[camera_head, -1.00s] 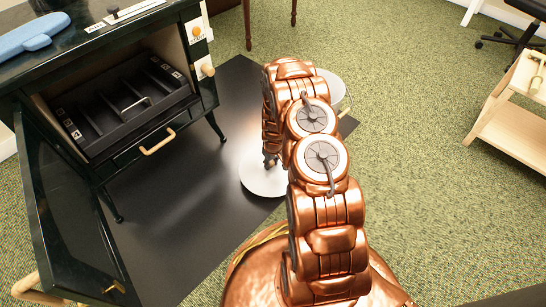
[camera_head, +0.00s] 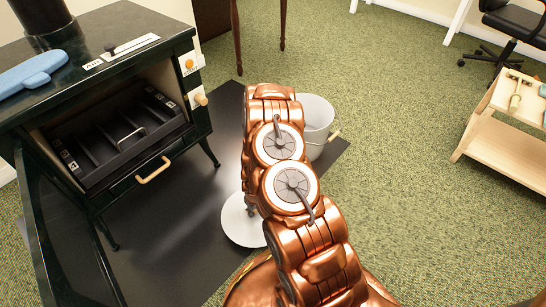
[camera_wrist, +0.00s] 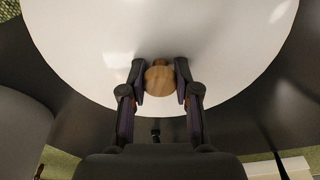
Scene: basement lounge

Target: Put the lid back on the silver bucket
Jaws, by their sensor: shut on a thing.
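The lid (camera_head: 236,224) is a pale round disc, partly hidden behind my copper arm in the head view. In the wrist view the lid (camera_wrist: 90,50) fills the upper part, with a round wooden knob (camera_wrist: 158,80) on it. My gripper (camera_wrist: 160,82) is shut on this knob, one finger on each side. The silver bucket (camera_head: 318,122) stands upright at the right end of the black mat, right of my arm and farther away than the lid. Its wire handle hangs at the side. The lid is apart from the bucket. My arm hides the gripper in the head view.
A dark green stove (camera_head: 100,75) stands at the left with its door open, and a blue mitt (camera_head: 32,72) lies on top. The black mat (camera_head: 175,220) covers the floor beside it. A wooden cart (camera_head: 505,140) stands at the right. Green carpet (camera_head: 420,220) between is clear.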

